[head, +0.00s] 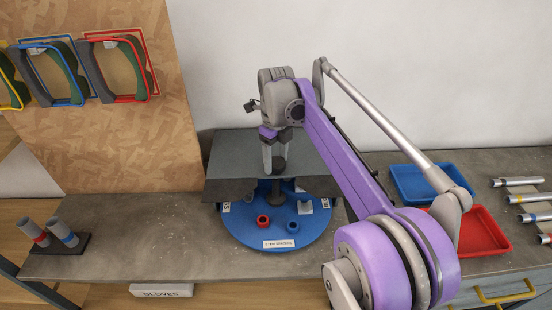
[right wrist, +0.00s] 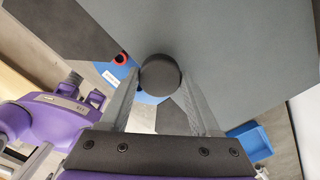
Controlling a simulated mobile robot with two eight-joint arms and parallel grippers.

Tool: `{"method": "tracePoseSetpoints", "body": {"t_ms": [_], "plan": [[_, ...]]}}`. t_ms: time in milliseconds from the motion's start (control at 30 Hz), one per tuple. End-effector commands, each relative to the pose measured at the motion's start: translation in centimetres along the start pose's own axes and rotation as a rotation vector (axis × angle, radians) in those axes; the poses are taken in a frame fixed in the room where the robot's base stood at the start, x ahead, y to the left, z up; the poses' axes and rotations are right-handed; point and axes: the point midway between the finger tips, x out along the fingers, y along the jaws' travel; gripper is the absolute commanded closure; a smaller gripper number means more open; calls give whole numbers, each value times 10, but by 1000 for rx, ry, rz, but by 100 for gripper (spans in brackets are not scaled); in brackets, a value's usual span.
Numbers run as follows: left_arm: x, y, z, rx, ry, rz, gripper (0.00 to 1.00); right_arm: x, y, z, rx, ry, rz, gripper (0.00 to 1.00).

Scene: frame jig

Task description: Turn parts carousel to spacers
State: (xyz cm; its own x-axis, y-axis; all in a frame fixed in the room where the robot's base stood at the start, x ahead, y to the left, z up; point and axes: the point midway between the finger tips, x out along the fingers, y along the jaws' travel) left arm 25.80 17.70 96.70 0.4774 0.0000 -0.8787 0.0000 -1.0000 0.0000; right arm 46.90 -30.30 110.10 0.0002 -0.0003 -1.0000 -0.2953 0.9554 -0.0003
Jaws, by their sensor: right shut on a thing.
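The parts carousel is a blue round disc (head: 240,232) on the bench, with white labels near its rim. The front label (head: 279,244) is too small to read surely; other labels at the left and right are partly hidden. A dark post with a round black knob (head: 279,166) stands at its middle; the knob also shows in the right wrist view (right wrist: 160,75). My right gripper (head: 277,163) is shut on this knob from above, one finger on each side. A red ring-like part (head: 263,220) and a blue one (head: 292,227) sit on the disc. My left gripper is not in view.
A dark grey cover (head: 235,160) hides the carousel's rear. A blue tray (head: 410,178) and a red tray (head: 480,230) lie at right, near several metal tubes (head: 520,198). Two tubes stand in a holder (head: 70,250) at left. The bench between is clear (head: 140,235).

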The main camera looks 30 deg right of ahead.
Motion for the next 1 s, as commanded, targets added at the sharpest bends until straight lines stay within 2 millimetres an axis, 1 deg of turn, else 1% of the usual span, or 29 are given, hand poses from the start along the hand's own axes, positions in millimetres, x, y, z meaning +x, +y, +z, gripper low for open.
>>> {"method": "tracePoseSetpoints", "body": {"t_ms": [100,133,267,300,567,667,767,1000], "plan": [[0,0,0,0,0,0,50,1,0,0,-1,2,2,100],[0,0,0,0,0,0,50,1,0,0,-1,2,2,33],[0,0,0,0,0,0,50,1,0,0,-1,2,1,10],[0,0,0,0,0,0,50,1,0,0,-1,1,1,6],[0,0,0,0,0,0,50,0,0,0,-1,1,0,6],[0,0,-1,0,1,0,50,-6,0,0,-1,0,0,6],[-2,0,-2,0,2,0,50,-19,0,0,-1,0,0,6],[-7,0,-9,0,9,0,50,-69,0,0,-1,-1,0,6]]}}
